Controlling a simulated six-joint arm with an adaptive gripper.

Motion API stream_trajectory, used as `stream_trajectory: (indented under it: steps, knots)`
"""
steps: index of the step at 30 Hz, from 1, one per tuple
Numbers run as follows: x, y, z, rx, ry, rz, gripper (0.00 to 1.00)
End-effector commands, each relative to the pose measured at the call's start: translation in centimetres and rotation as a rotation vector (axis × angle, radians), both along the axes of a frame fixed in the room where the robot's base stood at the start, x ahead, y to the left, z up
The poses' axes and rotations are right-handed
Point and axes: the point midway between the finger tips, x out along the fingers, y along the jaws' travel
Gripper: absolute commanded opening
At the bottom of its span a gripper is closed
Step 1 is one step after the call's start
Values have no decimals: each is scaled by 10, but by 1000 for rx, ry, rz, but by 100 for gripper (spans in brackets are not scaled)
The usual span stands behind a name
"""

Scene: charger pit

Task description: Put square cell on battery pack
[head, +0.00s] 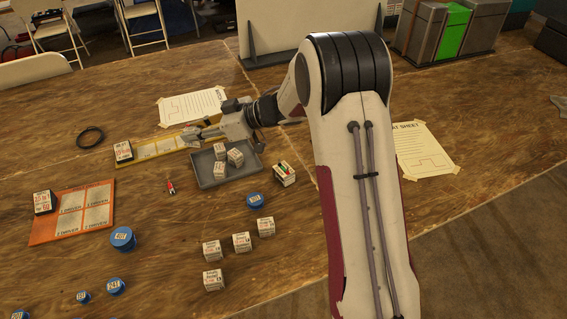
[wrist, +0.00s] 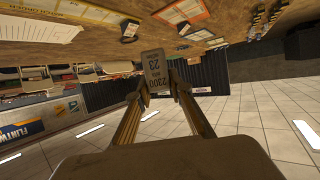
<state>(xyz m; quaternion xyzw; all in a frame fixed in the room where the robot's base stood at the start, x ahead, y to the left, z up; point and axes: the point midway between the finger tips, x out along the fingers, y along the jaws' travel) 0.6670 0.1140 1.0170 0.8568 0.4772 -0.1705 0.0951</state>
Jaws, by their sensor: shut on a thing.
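My gripper (head: 188,137) is above the table, over the yellow slotted board. In the wrist view my gripper (wrist: 160,88) is shut on a grey, flat square cell (wrist: 154,68) with printed numbers, held between the fingertips. In the head view the held cell is too small to make out clearly. No label reads as battery pack. The yellow board (head: 160,147) carries a black-and-white block (head: 123,151) at its left end and has pale slots beside it. An orange board (head: 70,229) at the left carries a similar block (head: 44,203).
A grey tray (head: 209,179) with several white cubes lies just below my gripper. More white cubes (head: 212,280), blue round cells (head: 123,238) and a small multicoloured box (head: 284,173) stand in front. A black cable ring (head: 90,137) lies left. Taped paper sheets (head: 193,103) lie behind.

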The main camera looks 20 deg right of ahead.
Motion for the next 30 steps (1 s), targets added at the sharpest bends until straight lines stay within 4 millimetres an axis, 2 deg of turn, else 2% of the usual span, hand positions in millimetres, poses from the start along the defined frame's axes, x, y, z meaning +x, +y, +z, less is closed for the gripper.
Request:
stream_trajectory:
  steps: [4,12,21,30]
  knots:
    - [12,-39,15,1,-1,-173,0]
    - [21,-97,23,2,1,-420,0]
    - [19,-147,19,1,2,-621,0]
    - [9,-184,7,1,3,-776,0]
